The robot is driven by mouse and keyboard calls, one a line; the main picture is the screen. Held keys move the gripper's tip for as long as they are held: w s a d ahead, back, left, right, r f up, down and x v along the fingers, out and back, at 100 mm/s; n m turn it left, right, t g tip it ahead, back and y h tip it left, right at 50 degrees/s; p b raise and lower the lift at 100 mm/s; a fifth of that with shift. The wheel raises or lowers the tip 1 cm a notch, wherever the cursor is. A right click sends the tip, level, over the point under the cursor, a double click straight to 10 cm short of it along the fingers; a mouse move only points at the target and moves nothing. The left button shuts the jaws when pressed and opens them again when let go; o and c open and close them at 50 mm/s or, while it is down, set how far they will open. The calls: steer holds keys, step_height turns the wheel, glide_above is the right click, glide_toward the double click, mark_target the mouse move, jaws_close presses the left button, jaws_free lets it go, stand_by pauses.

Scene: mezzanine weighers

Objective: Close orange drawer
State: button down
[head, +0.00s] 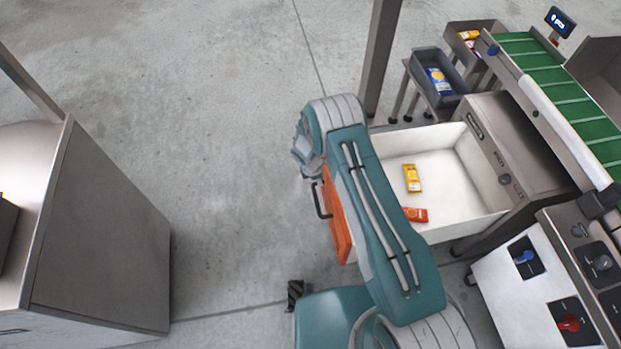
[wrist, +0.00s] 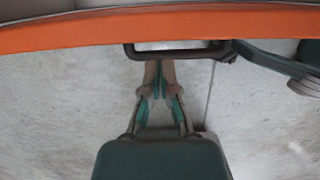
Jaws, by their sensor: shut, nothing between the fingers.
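The orange drawer is pulled out of its metal cabinet in the head view. Its orange front (head: 337,222) faces left with a black handle (head: 320,200), and my arm covers part of it. Its white box (head: 450,162) holds a yellow packet (head: 412,178) and a red-orange packet (head: 415,214). In the wrist view the orange front (wrist: 75,33) spans the top, with the black handle (wrist: 180,50) below it. My gripper (wrist: 158,66) is shut and empty, its fingertips at the handle bar. I cannot tell whether they touch. In the head view the fingers are mostly hidden.
Grey bins (head: 440,78) stand behind the drawer, near a metal post (head: 381,55). A green conveyor (head: 560,85) runs at the right. A control panel (head: 545,280) is at lower right. A grey cabinet (head: 105,230) stands left, with clear floor between.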

steer(key=shift+w+d, duration=0.15)
steer(key=shift+d, duration=0.45)
steer(key=shift+d, duration=0.1)
